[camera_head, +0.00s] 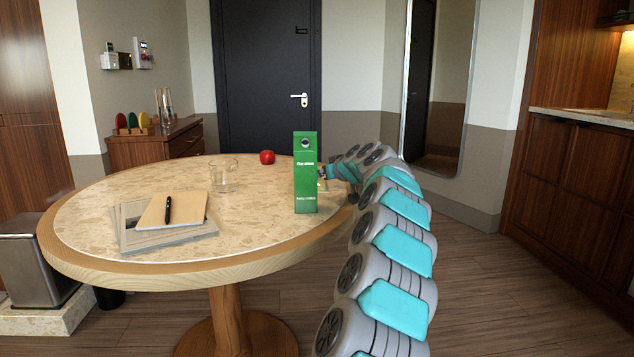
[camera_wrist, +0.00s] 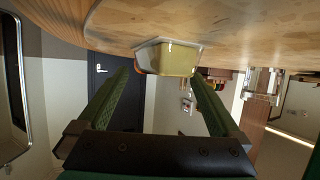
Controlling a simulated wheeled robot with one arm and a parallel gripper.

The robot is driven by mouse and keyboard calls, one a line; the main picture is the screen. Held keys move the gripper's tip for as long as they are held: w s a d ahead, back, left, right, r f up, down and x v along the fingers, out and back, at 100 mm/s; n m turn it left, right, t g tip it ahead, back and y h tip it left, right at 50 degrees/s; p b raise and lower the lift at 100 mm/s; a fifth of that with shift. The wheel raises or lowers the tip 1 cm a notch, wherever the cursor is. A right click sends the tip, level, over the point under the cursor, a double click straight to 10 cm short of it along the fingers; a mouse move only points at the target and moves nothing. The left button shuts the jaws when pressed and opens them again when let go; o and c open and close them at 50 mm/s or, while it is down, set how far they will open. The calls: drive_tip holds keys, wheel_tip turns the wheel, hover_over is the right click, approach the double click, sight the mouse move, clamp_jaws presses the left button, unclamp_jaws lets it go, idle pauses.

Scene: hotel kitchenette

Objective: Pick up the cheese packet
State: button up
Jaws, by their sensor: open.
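The cheese packet (camera_wrist: 167,59) is a pale yellow block in a light tray. It shows upside down in the wrist view, resting on the table top near its edge. My gripper (camera_wrist: 160,77) is open, with one finger to each side of the packet's line and nothing between them. The packet lies just beyond the fingertips; I cannot tell whether they touch it. In the head view my gripper is at the table's right edge, partly hidden behind a green carton (camera_head: 306,172). Only a small yellowish patch shows there beside the carton.
The round table (camera_head: 260,225) also holds a red apple (camera_head: 267,157), a clear glass (camera_head: 223,176), and a notebook (camera_head: 173,209) with a black pen (camera_head: 168,209). The tall carton stands close to my gripper. The table's middle is clear.

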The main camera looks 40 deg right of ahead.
drive_tip(key=shift+w+d+f, duration=0.1)
drive_tip(key=shift+w+f, duration=0.2)
drive_tip(key=shift+w, duration=0.35)
drive_tip(key=shift+c, duration=0.2)
drive_tip(key=shift+f, duration=0.15)
clamp_jaws()
